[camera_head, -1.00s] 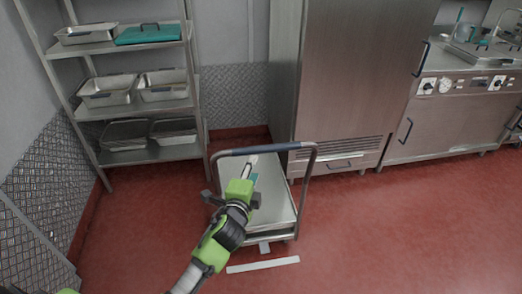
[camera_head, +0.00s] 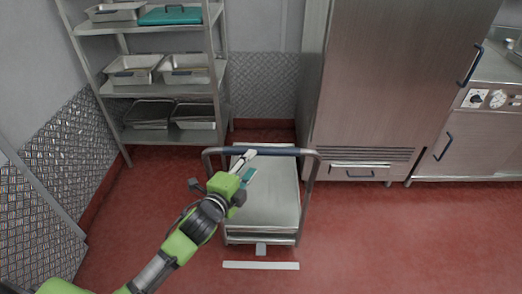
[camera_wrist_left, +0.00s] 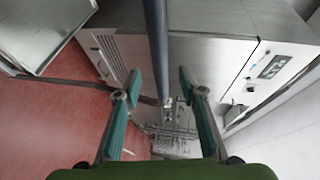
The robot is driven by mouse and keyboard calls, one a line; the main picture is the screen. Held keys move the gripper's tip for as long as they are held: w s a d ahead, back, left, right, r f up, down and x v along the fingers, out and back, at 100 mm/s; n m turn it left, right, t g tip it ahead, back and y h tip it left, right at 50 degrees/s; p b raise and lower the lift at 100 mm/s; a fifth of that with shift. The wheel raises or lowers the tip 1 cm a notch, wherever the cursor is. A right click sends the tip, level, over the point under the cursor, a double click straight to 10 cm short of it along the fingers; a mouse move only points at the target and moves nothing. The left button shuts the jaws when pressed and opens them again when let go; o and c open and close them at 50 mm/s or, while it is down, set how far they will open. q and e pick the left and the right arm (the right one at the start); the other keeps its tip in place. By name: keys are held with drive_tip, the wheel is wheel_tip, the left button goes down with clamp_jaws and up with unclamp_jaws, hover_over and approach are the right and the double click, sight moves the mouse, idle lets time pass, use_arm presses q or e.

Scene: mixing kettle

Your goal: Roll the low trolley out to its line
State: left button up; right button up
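The low trolley (camera_head: 266,211) is a flat steel platform on the red floor, with a bent tube frame. Its dark blue handle bar (camera_head: 285,152) crosses the near top. In the wrist view the bar (camera_wrist_left: 156,40) runs upright in the picture, between the lines of my fingers. My left gripper (camera_head: 248,166) is at the handle, left of its middle. Its teal-padded fingers (camera_wrist_left: 158,88) stand apart, and I see no grip on the bar. Whether they touch it I cannot tell. A white line (camera_head: 261,265) lies on the floor just in front of the trolley. My right gripper is out of view.
A steel shelf rack (camera_head: 150,88) with pans stands behind at the left. A tall steel cabinet (camera_head: 385,80) stands close behind at the right, with a counter unit (camera_head: 475,150) beside it. A tiled wall (camera_head: 40,190) borders the left. Red floor (camera_head: 410,240) is clear at the right.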

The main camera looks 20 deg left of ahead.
sight(260, 154)
use_arm(q)
drive_tip(key=x, duration=0.7)
drive_tip(key=shift+w+d, duration=0.1)
drive_tip(key=shift+w, duration=0.3)
drive_tip(key=shift+w+f, duration=0.1)
drive_tip(key=shift+w, duration=0.4)
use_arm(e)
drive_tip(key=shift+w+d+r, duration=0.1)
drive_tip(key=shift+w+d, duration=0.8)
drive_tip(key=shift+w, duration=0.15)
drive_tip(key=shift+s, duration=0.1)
use_arm(q)
drive_tip(key=c, duration=1)
clamp_jaws()
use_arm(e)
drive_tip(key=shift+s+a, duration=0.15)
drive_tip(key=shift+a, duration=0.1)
